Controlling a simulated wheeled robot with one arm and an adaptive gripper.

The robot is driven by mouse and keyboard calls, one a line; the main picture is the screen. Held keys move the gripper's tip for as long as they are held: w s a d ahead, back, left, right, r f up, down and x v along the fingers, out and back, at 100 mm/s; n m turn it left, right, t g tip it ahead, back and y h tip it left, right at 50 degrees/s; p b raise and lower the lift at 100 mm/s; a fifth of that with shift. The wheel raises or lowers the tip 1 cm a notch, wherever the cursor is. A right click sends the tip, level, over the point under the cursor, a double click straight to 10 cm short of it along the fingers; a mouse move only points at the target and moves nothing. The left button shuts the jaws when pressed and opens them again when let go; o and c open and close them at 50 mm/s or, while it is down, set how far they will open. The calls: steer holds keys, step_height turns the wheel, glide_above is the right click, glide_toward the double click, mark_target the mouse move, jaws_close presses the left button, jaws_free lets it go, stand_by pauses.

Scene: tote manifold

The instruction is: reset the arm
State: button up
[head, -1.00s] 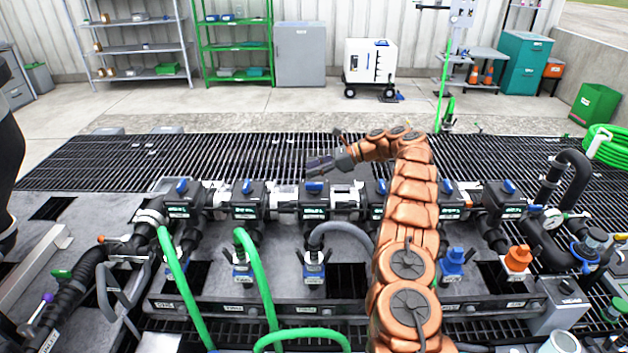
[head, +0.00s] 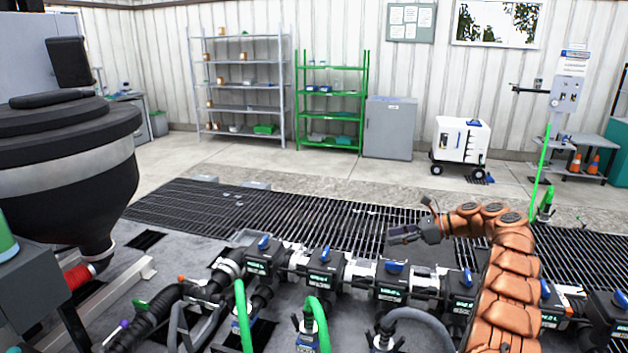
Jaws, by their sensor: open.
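My copper-coloured arm rises at the lower right of the head view and bends left at the top. My gripper (head: 405,235), dark grey, is at its end, pointing left. It is open, and nothing shows between its fingers. In the picture it lies just above the manifold (head: 392,283), a row of black valve bodies with blue handles. I see no contact between the gripper and the manifold. The lower arm is cut off by the bottom edge of the view.
A large black hopper (head: 65,160) stands at the left. Green hoses (head: 318,325) and a grey hose rise at the front. Behind the floor grating (head: 270,215) are grey shelves (head: 240,87), green shelves (head: 331,105), a grey cabinet (head: 390,128) and a white wheeled unit (head: 460,142). The concrete floor between is clear.

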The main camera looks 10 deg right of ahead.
steer(key=s+a+r+n+g+h, duration=0.1)
steer(key=s+a+r+n+g, duration=0.1)
steer(key=s+a+r+n, duration=0.4)
steer(key=s+a+r+n+g+h, duration=0.1)
steer(key=s+a+r+g+h, duration=0.15)
steer(key=s+a, duration=0.65)
steer(key=s+a+n+g+h, duration=0.1)
steer(key=s+a+n+h, duration=0.4)
steer(key=s, duration=1)
steer(key=s+d+f+n+h, duration=0.1)
steer(key=s+f+n, duration=0.1)
steer(key=s, duration=0.7)
steer(key=s+d+f+n+g+h, duration=0.1)
steer(key=s+n, duration=0.3)
steer(key=s, duration=0.5)
steer(key=s+d+f+n+h, duration=0.2)
steer(key=s+d+f+n, duration=0.1)
steer(key=s, duration=0.6)
steer(key=shift+s+f+n, duration=0.2)
steer(key=shift+s+n, duration=0.15)
steer(key=shift+n, duration=0.25)
steer(key=shift+d, duration=0.15)
